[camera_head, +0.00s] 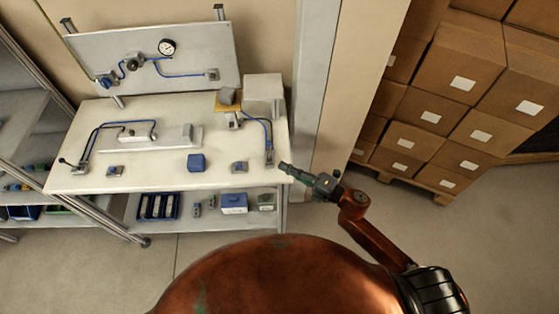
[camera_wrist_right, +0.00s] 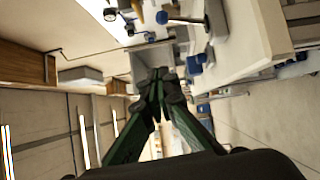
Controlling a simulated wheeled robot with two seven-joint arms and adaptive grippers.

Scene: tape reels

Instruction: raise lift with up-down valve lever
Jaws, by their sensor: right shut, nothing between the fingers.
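My right gripper (camera_head: 284,167) is shut and empty at the right front corner of the white bench. Its closed green fingers also show in the right wrist view (camera_wrist_right: 157,78). A small grey valve (camera_head: 269,158) stands on the bench just left of the fingertips; its lever is too small to make out. A blue hose (camera_head: 266,132) runs from it back to a small lift with a yellow platform (camera_head: 228,108) carrying a grey block (camera_head: 227,96). I cannot tell whether the fingertips touch anything. My left gripper is out of view.
The bench (camera_head: 130,178) also holds a left valve with a black-knobbed lever (camera_head: 66,161), a blue block (camera_head: 196,163) and small grey parts. A gauge panel (camera_head: 190,50) stands behind. Stacked cartons (camera_head: 465,65) fill the right. Floor in front is clear.

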